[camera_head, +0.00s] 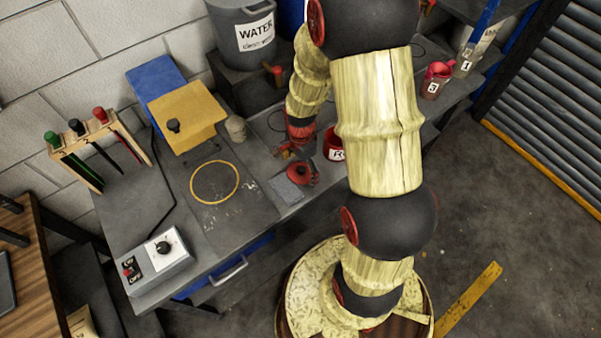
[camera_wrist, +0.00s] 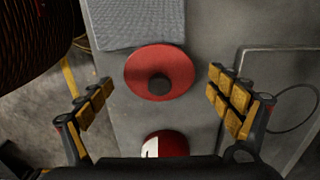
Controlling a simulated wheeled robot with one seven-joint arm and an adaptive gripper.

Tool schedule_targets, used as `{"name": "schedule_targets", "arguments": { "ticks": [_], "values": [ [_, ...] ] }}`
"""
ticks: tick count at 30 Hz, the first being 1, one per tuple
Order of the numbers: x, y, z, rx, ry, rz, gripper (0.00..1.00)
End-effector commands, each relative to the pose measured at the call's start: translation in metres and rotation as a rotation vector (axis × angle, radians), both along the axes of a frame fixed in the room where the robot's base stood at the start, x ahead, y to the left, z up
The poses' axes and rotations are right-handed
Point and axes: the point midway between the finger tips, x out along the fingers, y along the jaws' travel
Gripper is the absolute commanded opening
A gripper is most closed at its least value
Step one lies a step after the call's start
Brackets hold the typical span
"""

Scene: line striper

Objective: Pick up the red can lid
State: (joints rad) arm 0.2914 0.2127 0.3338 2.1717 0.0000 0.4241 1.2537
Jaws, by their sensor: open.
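The red can lid (camera_wrist: 136,76) is a round red disc with a dark knob at its middle. It lies flat on the grey bench in the wrist view, between the fingertips of my gripper (camera_wrist: 161,80) as pictured. My gripper is open and empty, with one finger on each side of the lid. A red can (camera_wrist: 172,144) with a white label stands near the lid, partly hidden by my gripper body. It also shows in the head view (camera_head: 332,144) beside my arm.
A grey textured pad (camera_wrist: 135,20) lies beside the lid. The bench (camera_head: 235,215) also holds a control box (camera_head: 158,262), a yellow board (camera_head: 187,115) and a rack of coloured-handled tools (camera_head: 85,150). A water bucket (camera_head: 245,35) stands at the back.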

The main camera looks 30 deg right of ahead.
Motion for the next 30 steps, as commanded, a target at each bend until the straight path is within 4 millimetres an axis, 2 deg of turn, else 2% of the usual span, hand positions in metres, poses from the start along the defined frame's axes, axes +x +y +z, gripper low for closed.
{"name": "schedule_targets", "arguments": {
  "ticks": [3, 10, 30],
  "values": [
    [-0.0001, 0.0002, -0.0076, 0.000, 0.000, 0.000, 0.91],
    [0.0002, 0.0001, -0.0075, 0.000, -0.001, 0.001, 0.91],
    [0.0001, 0.0001, -0.0074, 0.000, -0.001, 0.001, 0.52]
  ]
}}
